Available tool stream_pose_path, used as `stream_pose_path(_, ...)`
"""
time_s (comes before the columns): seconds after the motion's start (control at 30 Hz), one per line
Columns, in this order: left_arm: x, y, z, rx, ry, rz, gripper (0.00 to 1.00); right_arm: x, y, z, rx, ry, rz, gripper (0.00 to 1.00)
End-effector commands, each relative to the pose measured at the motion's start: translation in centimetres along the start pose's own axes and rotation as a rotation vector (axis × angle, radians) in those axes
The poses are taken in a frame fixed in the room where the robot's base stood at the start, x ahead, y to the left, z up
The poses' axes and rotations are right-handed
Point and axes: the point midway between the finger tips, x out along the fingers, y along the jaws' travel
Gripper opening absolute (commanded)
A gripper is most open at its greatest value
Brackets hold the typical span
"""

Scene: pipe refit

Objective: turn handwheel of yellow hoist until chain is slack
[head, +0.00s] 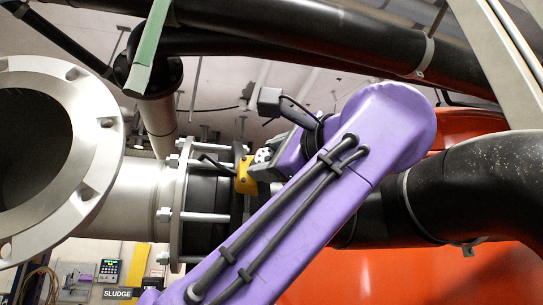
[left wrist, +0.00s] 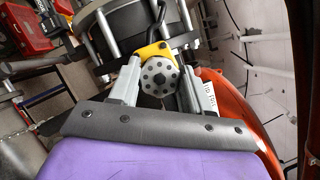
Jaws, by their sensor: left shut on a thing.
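The yellow hoist (head: 246,176) sits against the dark flanged pipe joint in the middle of the head view. It also shows in the left wrist view (left wrist: 151,52), partly behind its handwheel. The handwheel (left wrist: 160,76) is a round grey disc with a ring of dark holes; its edge shows in the head view (head: 263,156). My left gripper (left wrist: 160,82) is shut on the handwheel, with one finger on each side of it. In the head view my left gripper (head: 268,163) reaches the wheel from the right. I cannot make out the chain's tension. My right gripper is not in view.
A large open grey flange (head: 100,135) stands at the left. Black pipes (head: 460,185) run at the right and overhead. An orange body (head: 400,275) fills the lower right. A SLUDGE sign (head: 116,294) is at the lower left.

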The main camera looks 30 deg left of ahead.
Motion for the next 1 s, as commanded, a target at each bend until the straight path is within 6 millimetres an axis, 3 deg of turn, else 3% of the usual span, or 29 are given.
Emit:
stream_pose_path(0.3, 0.01, -0.03, -0.06, -0.092, 0.001, 0.039, 0.17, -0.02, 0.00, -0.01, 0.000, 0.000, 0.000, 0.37)
stream_pose_path(0.8, 0.04, -0.05, -0.04, -0.104, 0.001, 0.044, 0.17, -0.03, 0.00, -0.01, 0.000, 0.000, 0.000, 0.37)
stream_pose_path(0.83, 0.04, -0.05, -0.04, -0.104, 0.001, 0.044, 0.54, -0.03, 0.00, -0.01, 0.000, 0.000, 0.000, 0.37)
stream_pose_path(0.87, 0.04, -0.05, -0.04, -0.104, 0.001, 0.044, 0.64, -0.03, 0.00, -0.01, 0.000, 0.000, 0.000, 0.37)
stream_pose_path(0.9, 0.04, -0.05, -0.04, -0.104, 0.001, 0.044, 0.73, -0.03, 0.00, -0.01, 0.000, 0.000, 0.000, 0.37)
stream_pose_path(1.0, 0.03, -0.05, -0.03, -0.104, 0.001, 0.043, 0.73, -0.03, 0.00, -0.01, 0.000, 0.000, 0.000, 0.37)
